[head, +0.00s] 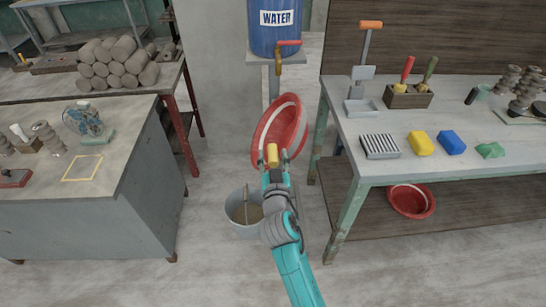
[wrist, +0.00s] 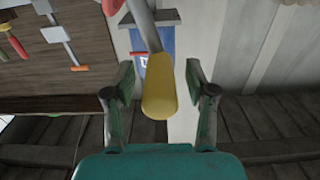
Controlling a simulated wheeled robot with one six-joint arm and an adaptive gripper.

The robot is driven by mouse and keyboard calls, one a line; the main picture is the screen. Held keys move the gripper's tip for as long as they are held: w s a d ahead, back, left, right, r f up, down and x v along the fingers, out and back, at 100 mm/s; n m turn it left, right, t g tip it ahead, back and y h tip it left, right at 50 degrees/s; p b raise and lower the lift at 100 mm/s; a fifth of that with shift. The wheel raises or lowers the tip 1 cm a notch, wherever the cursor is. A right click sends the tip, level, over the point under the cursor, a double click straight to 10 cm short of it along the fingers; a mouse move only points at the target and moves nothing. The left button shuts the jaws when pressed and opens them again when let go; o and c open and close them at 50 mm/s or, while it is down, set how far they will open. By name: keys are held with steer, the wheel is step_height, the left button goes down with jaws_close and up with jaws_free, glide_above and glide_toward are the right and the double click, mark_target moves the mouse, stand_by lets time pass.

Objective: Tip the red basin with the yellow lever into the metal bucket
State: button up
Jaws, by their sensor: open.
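The red basin (head: 283,122) with a pale rim stands steeply tilted below the tap in the head view. Its yellow lever (head: 272,154) points toward me; in the wrist view the yellow grip (wrist: 159,92) on a grey rod lies between my fingers. My gripper (head: 273,160) is open around the lever, with a gap on both sides of the grip; it also shows in the wrist view (wrist: 159,74). The metal bucket (head: 233,208) stands on the floor below and left of my gripper, partly hidden by my arm. Its wire handle is up.
A blue water barrel (head: 276,28) with a red-handled tap (head: 288,43) is above the basin. A workbench (head: 350,128) stands close on the right, with a second red basin (head: 411,201) on its lower shelf. A grey cabinet (head: 100,225) stands left.

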jaws_close()
steer(key=a+f+n, duration=0.3)
steer(key=a+n, duration=0.2)
steer(key=a, duration=0.1)
steer(key=shift+a+f, duration=0.2)
steer(key=shift+f, duration=0.05)
jaws_free()
steer(key=shift+s, duration=0.1)
steer(key=s, duration=1.2)
stand_by(2.6)
